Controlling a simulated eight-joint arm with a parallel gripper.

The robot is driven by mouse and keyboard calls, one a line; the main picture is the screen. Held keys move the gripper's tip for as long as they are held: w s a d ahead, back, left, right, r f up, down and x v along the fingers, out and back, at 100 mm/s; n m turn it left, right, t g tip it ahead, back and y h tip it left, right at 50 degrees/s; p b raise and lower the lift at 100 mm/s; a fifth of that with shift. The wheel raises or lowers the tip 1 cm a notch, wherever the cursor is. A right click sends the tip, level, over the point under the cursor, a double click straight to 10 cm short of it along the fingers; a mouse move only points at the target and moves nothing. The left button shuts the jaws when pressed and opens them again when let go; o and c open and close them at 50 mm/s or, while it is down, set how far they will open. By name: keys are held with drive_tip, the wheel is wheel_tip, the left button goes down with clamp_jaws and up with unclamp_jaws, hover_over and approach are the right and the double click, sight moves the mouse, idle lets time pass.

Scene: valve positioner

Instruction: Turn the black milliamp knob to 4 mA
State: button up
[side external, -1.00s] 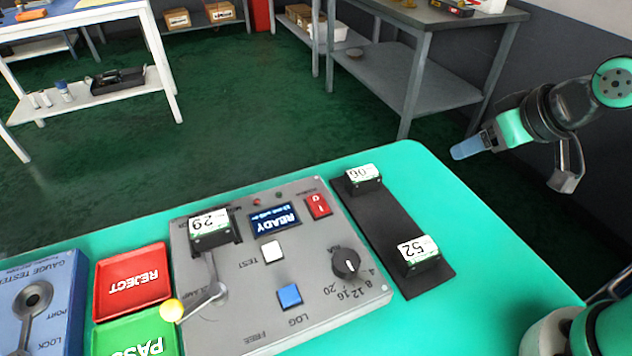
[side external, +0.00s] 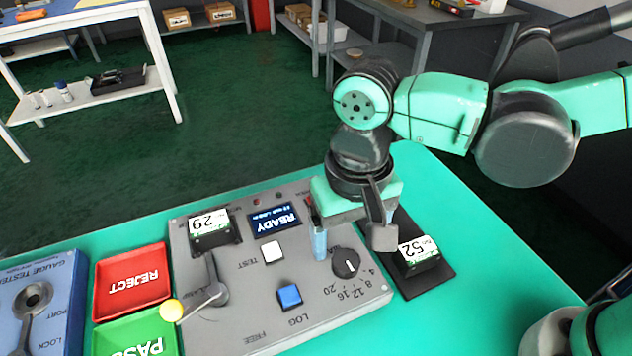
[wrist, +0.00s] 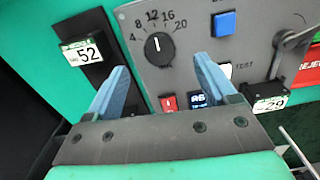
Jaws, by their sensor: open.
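The black milliamp knob (side external: 345,263) sits on the grey tester panel (side external: 235,335). It also shows in the wrist view (wrist: 158,49), with its white mark pointing up, close to the 12 of the 4-to-20 scale. My gripper (side external: 350,246) is above the panel beside the knob, fingers pointing down. In the wrist view my open gripper (wrist: 160,64) has one blue finger on either side of the knob's line, with nothing between them. The fingers look apart from the knob; their exact height above the panel is unclear.
A black strip (side external: 422,287) with a block labelled 52 (side external: 420,255) lies right of the knob. The panel carries a blue button (side external: 289,296), white button (side external: 272,252), READY display (side external: 274,222), a 29 block (side external: 210,232) and a lever (side external: 207,297). Red and green trays stand left.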

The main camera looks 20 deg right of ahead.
sight(346, 259)
drive_tip(key=shift+f, duration=2.55)
clamp_jaws()
drive_tip(key=shift+n, duration=0.4)
drive_tip(key=n, duration=1.1)
